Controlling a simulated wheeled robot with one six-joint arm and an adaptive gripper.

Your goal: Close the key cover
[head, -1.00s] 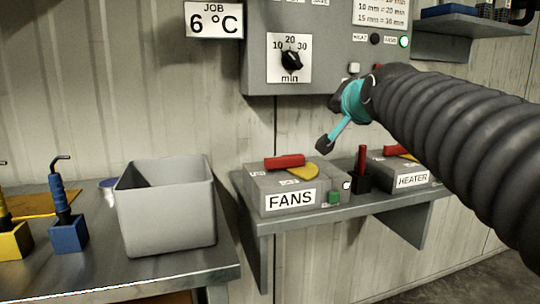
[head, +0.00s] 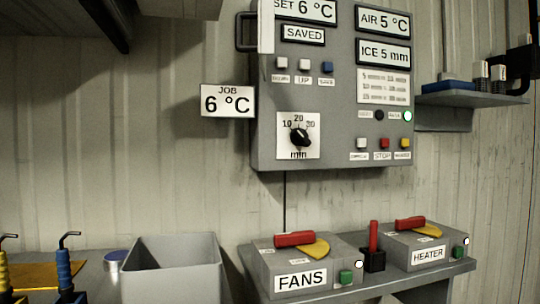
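The grey control box (head: 340,120) hangs on the wall in the upper middle of the head view. A pale narrow plate (head: 266,24) stands out at its upper left edge, with a dark handle (head: 245,32) beside it. It looks like the key cover swung open, seen nearly edge-on; its top is cut off by the frame. The row of keys, white (head: 281,63), white (head: 304,65) and blue (head: 327,68), is uncovered below the SET and SAVED displays. My gripper is not in view.
Below are the FANS box (head: 300,262) and HEATER box (head: 424,246), with red handles, on a shelf. A JOB sign (head: 228,101) reads 6 °C. A grey bin (head: 170,270) stands lower left. A small shelf (head: 470,99) juts out at right.

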